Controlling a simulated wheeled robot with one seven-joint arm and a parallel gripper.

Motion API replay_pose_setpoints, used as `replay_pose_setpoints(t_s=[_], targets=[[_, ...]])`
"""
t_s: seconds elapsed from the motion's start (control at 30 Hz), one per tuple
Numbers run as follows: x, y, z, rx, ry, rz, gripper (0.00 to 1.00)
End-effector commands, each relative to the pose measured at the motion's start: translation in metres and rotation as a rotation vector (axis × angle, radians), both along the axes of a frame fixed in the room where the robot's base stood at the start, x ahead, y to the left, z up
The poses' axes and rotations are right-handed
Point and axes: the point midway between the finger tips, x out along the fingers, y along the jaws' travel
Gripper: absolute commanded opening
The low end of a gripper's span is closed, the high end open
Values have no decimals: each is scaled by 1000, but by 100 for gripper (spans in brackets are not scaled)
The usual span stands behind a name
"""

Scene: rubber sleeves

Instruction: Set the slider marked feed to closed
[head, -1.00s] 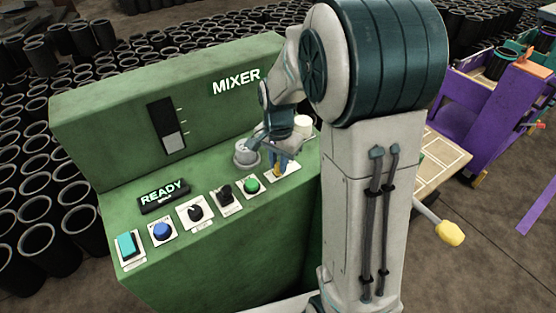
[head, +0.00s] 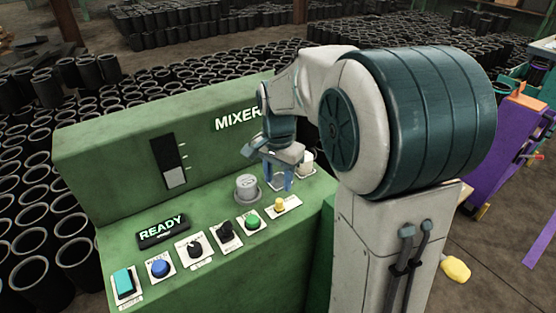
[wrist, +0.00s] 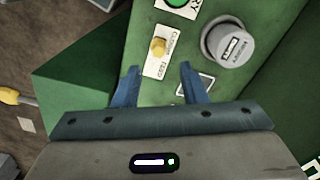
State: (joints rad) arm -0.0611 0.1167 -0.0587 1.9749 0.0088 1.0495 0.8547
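The feed slider is a yellow knob (head: 280,203) on a white plate at the right end of the front row of controls on the green mixer panel. In the wrist view the yellow knob (wrist: 158,46) sits around the middle of its lettered plate, ahead of the fingers; I cannot tell which setting it is at. My gripper (head: 279,174) is open, with two blue fingers apart and nothing between them. It is behind the slider in the head view and clear of the knob. In the wrist view the open fingers (wrist: 159,76) are below the knob.
A grey round cap (head: 246,188) stands behind the row, left of my gripper, and a whitish knob (head: 306,162) is to its right. A green button (head: 252,221) is beside the slider. Further left are black knobs, a blue button (head: 160,268) and a READY display (head: 163,232).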

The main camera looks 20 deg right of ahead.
Motion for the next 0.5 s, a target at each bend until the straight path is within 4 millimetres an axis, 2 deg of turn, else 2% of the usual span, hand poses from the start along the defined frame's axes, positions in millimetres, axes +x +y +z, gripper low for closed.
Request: replay_pose_setpoints(t_s=[0.03,0.2,0.33,0.5], targets=[[0,0,12,0,-6,1,39],[0,1,43,0,-3,1,39],[0,1,56,0,0,2,39],[0,1,62,0,1,2,39]])
